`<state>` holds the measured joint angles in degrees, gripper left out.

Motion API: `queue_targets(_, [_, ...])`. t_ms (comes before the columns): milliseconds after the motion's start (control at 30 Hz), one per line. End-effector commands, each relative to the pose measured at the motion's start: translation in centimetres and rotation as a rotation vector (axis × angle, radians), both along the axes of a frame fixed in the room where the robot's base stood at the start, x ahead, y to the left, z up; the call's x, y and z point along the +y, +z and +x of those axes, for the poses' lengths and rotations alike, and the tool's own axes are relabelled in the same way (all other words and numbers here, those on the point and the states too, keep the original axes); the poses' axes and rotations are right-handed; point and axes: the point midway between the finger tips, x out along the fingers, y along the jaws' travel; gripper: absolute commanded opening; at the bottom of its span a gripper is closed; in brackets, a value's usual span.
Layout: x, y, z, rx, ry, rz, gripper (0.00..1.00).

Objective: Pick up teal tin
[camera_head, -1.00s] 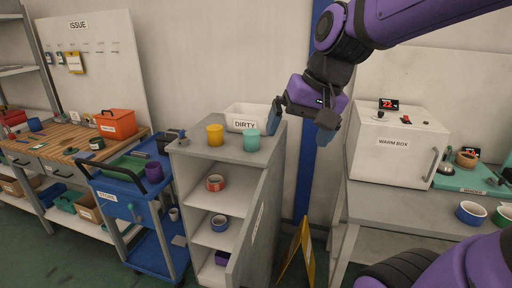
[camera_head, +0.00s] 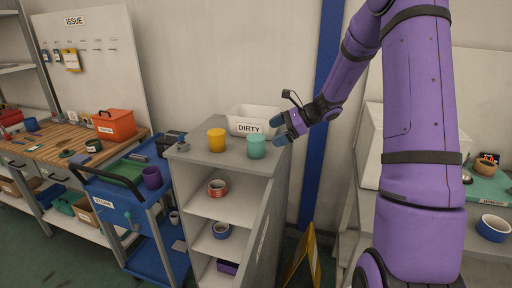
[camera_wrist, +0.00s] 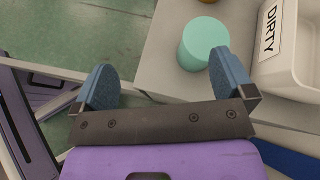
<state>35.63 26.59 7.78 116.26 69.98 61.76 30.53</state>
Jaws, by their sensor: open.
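The teal tin (camera_head: 256,146) stands upright on top of the grey cabinet, near its right edge. It also shows in the wrist view (camera_wrist: 203,43), ahead of the gripper and towards the right finger. My gripper (camera_head: 283,125) is open and empty, just right of the tin and at about its height in the head view. In the wrist view its two blue fingertips (camera_wrist: 165,85) are spread wide, with nothing between them. The right fingertip looks close to the tin; I cannot tell whether they touch.
A white bin labelled DIRTY (camera_head: 247,121) stands behind the tin. A yellow tin (camera_head: 216,140) stands left of it, with a small grey item (camera_head: 183,146) beyond. A blue trolley (camera_head: 130,205) stands left.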

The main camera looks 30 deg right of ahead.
Motion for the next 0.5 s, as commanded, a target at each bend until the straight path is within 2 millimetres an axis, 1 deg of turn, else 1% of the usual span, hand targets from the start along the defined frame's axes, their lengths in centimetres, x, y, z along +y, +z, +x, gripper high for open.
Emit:
queue_targets(33, [-1.4,-1.4,0.8,0.022,-0.055,0.053,1.00])
queue_targets(100, [-2.9,-2.8,1.6,0.043,-0.119,0.112,1.00])
queue_targets(233, [-4.9,-4.5,2.6,0.068,-0.202,0.191,1.00])
queue_targets(367, [-5.6,-5.3,3.2,0.077,-0.239,0.227,1.00])
queue_targets(500, [-5.1,-5.8,3.8,0.080,-0.244,0.233,1.00])
